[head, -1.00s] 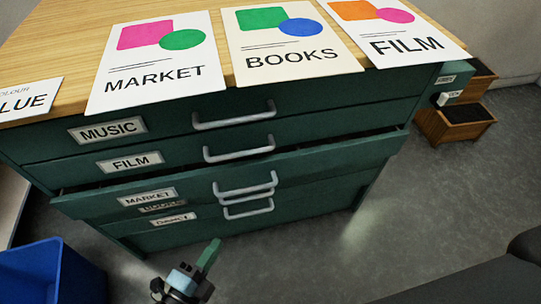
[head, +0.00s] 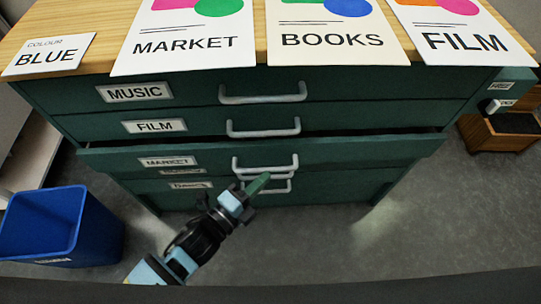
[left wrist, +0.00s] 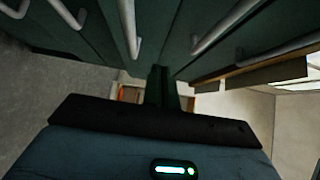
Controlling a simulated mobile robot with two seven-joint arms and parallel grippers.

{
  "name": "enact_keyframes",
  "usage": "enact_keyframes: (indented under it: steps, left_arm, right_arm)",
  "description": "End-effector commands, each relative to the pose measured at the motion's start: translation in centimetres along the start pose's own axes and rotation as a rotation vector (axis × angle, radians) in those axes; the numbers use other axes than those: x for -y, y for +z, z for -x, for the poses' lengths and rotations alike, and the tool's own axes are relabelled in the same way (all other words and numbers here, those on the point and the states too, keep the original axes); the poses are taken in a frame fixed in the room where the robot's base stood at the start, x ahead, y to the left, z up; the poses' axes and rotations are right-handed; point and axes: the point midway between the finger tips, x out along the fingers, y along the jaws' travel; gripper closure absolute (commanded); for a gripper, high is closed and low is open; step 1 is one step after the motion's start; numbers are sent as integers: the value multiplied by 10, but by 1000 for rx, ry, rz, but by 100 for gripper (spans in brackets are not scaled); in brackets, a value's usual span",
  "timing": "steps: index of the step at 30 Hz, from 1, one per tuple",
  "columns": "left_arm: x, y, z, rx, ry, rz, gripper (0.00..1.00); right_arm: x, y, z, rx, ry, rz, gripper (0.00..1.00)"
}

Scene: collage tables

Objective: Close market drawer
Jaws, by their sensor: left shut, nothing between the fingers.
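The market drawer (head: 340,155) is the third one down in the green cabinet. It stands out a little from the drawers above, with a dark gap along its top edge. Its label (head: 168,163) reads MARKET, and its grey handle (head: 265,166) is at the middle of its front. My left gripper (head: 258,184) is shut and empty, in front of the cabinet just below that handle; I cannot tell whether it touches. In the left wrist view the shut fingers (left wrist: 163,88) point at the drawer fronts and several handles. My right gripper is not in view.
The MUSIC drawer (head: 190,93) and FILM drawer (head: 200,126) above look closed. Posters (head: 185,45) lie on the wooden top (head: 75,15). A blue bin (head: 60,225) stands at the left, a wooden box (head: 500,133) at the right. The floor (head: 400,230) in front is clear.

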Motion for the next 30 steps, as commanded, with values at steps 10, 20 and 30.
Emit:
enact_keyframes:
  steps: [10,20,30]
  left_arm:
    - [0,15,-53,0,0,-3,100]
    - [0,28,-66,-1,0,0,100]
    - [0,29,-67,0,0,0,100]
  right_arm:
    - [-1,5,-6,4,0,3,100]
    - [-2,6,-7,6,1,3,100]
    - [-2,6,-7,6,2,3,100]
